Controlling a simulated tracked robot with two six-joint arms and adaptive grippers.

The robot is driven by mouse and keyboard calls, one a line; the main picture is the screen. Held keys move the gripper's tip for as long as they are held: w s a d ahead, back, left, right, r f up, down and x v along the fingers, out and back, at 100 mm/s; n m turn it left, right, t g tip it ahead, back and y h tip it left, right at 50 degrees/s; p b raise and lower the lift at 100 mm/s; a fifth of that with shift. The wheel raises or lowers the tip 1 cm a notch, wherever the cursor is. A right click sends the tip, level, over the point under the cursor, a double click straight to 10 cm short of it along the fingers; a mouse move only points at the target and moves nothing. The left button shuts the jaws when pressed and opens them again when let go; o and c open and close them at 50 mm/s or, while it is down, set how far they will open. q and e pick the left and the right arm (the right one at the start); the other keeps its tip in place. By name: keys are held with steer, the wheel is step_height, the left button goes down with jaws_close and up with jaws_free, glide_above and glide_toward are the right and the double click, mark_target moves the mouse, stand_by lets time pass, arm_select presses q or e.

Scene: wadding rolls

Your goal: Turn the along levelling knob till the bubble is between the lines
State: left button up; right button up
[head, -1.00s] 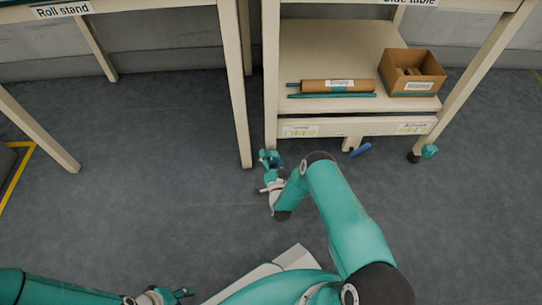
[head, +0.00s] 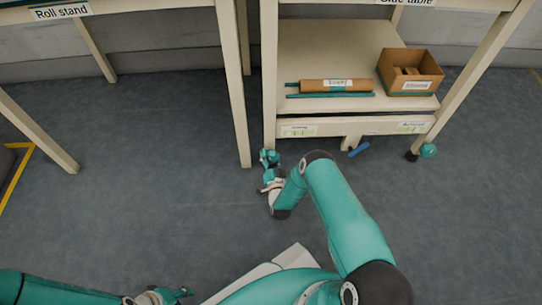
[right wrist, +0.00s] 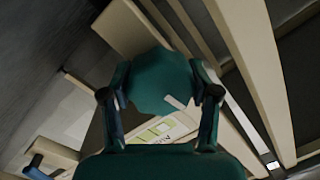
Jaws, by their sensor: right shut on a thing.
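My right gripper (head: 269,163) is at the foot of the side table's left front leg. In the right wrist view it is shut on a dark teal knob (right wrist: 163,82), with one finger on each side. A pale mark shows on the knob's face. Behind the knob a label with a green level (right wrist: 162,130) is partly hidden; I cannot make out its bubble. In the head view two label plates, the left one (head: 298,129) and the right one (head: 411,126), are on the table's lower rail, too small to read. My left gripper (head: 181,293) is at the bottom edge; its opening is unclear.
The side table's lower shelf (head: 310,55) holds a brown roll (head: 335,86), a teal rod (head: 330,95) and an open cardboard box (head: 409,72). A second teal knob (head: 428,150) is by the right leg. A blue handle (head: 359,149) is under the rail.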

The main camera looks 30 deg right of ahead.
steer(key=n, duration=0.3)
steer(key=n+p, duration=0.1)
steer(key=shift+s+d+n+g, duration=0.1)
steer(key=shift+s+n+g, duration=0.15)
steer(key=shift+n+g, duration=0.15)
steer(key=shift+s+f+n+g+p, duration=0.15)
steer(key=shift+n+p, duration=0.1)
steer(key=shift+n, duration=0.75)
steer(key=shift+w+n+g+p, duration=0.1)
steer(key=shift+n+g+p, duration=0.1)
steer(key=shift+n, duration=0.8)
steer(key=o, duration=1)
steer(key=shift+o, duration=0.8)
